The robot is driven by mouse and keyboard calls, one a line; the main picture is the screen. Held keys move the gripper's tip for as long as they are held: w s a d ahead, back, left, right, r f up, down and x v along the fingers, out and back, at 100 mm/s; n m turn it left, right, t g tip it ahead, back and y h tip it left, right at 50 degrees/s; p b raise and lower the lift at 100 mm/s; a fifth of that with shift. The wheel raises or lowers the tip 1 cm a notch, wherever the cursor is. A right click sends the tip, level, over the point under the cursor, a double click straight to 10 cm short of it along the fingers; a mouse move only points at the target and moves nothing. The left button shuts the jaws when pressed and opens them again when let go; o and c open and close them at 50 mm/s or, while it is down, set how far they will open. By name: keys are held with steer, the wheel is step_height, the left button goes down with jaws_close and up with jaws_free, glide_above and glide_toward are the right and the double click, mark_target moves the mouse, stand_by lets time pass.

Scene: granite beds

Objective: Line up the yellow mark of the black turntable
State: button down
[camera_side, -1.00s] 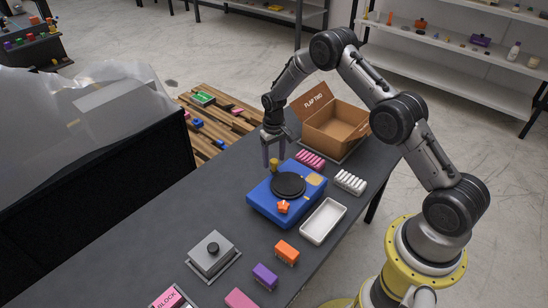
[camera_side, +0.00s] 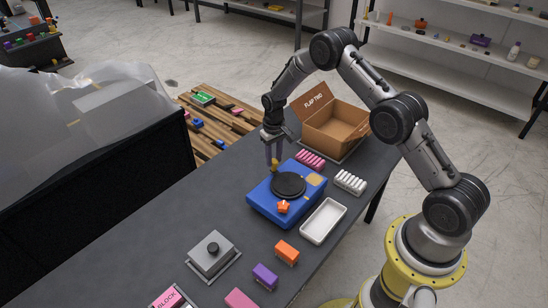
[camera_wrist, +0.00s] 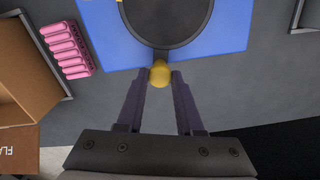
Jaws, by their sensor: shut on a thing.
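The black turntable (camera_side: 289,184) is a round disc on a blue base (camera_side: 262,207); part of it shows at the top of the wrist view (camera_wrist: 165,15). The yellow mark (camera_side: 275,164) is a small upright knob at the disc's rim, on the far left side in the side view. In the wrist view the yellow mark (camera_wrist: 160,74) sits between my fingertips. My gripper (camera_wrist: 160,76) is shut on it, pointing down. A tan patch (camera_side: 314,180) lies on the base's right corner. An orange star-shaped piece (camera_side: 283,207) is at the base's near side.
Pink pieces (camera_side: 310,159), white pieces (camera_side: 350,182) and a white tray (camera_side: 323,221) stand close to the base's right. An open cardboard box (camera_side: 335,125) is behind. A grey lidded block (camera_side: 213,255) is at the front. The grey table left of the base is clear.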

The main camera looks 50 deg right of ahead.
mark_target(303, 173)
steer(key=shift+d, duration=0.15)
stand_by(0.8)
steer(key=d+m, duration=0.1)
steer(key=s+d+m, duration=0.1)
steer(key=m, duration=0.1)
steer(key=shift+m, duration=0.3)
steer(key=s+d+m, duration=0.1)
steer(key=m, duration=0.1)
steer(key=s+d+m, duration=0.1)
steer(key=m, duration=0.1)
steer(key=shift+s+d+m, duration=0.2)
steer(key=shift+m, duration=0.1)
steer(key=s+m, duration=0.1)
steer(key=s+d+m, duration=0.1)
steer(key=m, duration=0.1)
steer(key=shift+s, duration=0.1)
steer(key=shift+s+d+m, duration=0.1)
steer(key=shift+s+m, duration=0.45)
steer(key=shift+m, duration=0.35)
steer(key=shift+s+d+m, duration=0.1)
steer(key=shift+s+m, duration=0.45)
steer(key=shift+m, duration=0.35)
steer(key=c, duration=0.5)
jaws_free()
steer(key=shift+c, duration=0.2)
